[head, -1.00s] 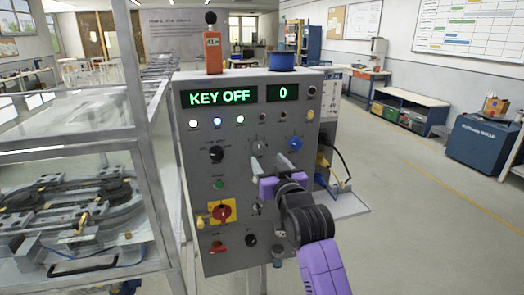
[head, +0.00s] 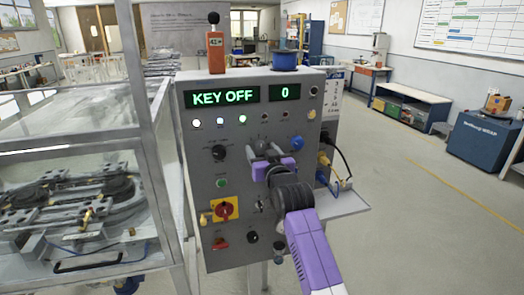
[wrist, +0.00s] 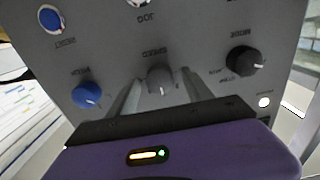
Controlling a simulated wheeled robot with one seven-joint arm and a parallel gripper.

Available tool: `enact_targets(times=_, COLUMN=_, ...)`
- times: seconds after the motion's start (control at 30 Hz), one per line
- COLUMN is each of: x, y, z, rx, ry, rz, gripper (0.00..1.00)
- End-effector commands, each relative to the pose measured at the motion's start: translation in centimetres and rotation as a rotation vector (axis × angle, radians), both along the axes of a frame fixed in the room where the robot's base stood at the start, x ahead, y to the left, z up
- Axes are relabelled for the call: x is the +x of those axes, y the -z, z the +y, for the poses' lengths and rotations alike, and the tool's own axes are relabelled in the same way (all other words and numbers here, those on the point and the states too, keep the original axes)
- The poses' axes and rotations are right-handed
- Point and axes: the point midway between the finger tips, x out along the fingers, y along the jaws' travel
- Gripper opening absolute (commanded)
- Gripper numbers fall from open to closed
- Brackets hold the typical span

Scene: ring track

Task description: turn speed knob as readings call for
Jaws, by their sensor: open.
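The speed knob (wrist: 160,79) is a small grey knob under an upside-down SPEED label in the wrist view. In the head view my gripper partly covers the speed knob (head: 260,146). My gripper (head: 265,153) is open in front of the grey panel (head: 235,195). In the wrist view its two fingers stand on either side of the speed knob, with gaps showing; whether they touch it is unclear. The green display (head: 224,97) reads KEY OFF and the smaller display (head: 285,92) reads 0.
A blue knob (wrist: 87,95) and a black knob (wrist: 243,61) flank the speed knob. Below are a red-and-yellow switch (head: 225,209) and a green button (head: 222,183). A glass-walled track enclosure (head: 75,190) stands left. The floor at right is clear.

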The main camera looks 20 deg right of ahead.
Motion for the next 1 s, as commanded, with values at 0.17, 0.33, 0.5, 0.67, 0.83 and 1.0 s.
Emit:
enact_targets(times=0.17, x=-0.01, y=0.02, z=-0.01, rx=0.0, ry=0.0, rz=0.0, gripper=0.57)
enact_targets(times=0.33, x=-0.02, y=0.03, z=-0.01, rx=0.0, ry=0.0, rz=0.0, gripper=0.24)
enact_targets(times=0.5, x=-0.03, y=0.04, z=-0.01, rx=0.0, ry=0.0, rz=0.001, gripper=0.0)
enact_targets(times=0.67, x=-0.03, y=0.09, z=-0.02, rx=-0.012, ry=0.0, rz=0.001, gripper=0.0)
enact_targets(times=0.83, x=-0.03, y=0.19, z=-0.02, rx=-0.065, ry=0.0, rz=0.001, gripper=0.0)
enact_targets(times=1.0, x=-0.03, y=0.26, z=-0.05, rx=-0.17, ry=0.001, rz=0.001, gripper=0.0)
